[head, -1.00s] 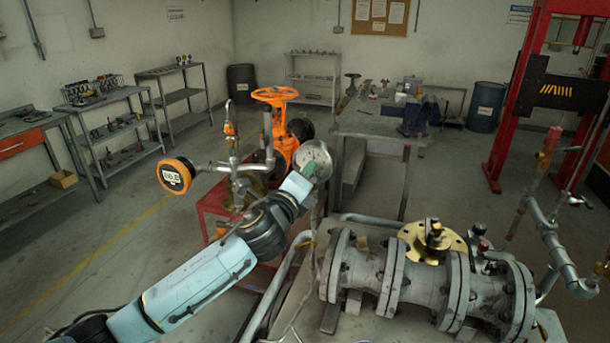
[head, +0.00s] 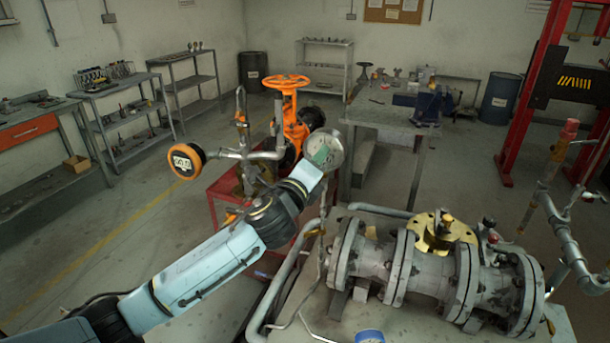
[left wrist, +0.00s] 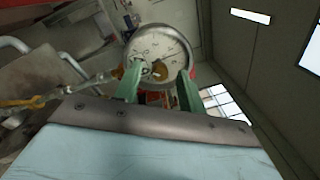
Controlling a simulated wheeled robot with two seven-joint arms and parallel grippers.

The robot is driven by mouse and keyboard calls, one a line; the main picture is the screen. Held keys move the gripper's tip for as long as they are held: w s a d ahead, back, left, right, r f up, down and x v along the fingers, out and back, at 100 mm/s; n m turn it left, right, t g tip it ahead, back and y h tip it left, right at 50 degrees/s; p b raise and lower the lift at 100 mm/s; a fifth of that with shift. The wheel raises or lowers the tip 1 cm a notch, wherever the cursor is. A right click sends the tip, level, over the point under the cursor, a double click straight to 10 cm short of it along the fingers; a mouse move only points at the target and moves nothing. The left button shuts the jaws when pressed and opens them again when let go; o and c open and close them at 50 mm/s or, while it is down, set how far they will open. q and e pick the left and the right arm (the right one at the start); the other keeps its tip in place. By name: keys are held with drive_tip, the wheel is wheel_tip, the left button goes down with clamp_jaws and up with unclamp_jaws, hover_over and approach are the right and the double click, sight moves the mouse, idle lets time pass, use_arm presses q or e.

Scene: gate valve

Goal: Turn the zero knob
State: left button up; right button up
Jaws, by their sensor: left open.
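A round white-faced dial gauge (head: 334,143) stands on pipework at the middle of the head view. It also fills the upper middle of the left wrist view (left wrist: 160,42). My left gripper (head: 322,158) is at the gauge's face, its green fingers overlapping the lower dial. In the left wrist view the left gripper (left wrist: 158,74) is open, one finger on each side of the lower dial. A small brass-coloured part, possibly the zero knob (left wrist: 160,70), shows between the fingertips. I cannot tell whether the fingers touch it. My right gripper is not in view.
An orange-rimmed digital gauge (head: 186,161) and an orange valve handwheel (head: 287,82) stand left of the dial gauge. A grey flanged pipe assembly (head: 430,270) lies to the right. A blue-rimmed gauge (head: 369,337) shows at the bottom edge.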

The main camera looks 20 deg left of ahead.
use_arm(q)
drive_tip(key=s+a+b, duration=0.1)
drive_tip(key=s, duration=1.2)
drive_tip(key=shift+f, duration=0.45)
drive_tip(key=shift+a, duration=0.1)
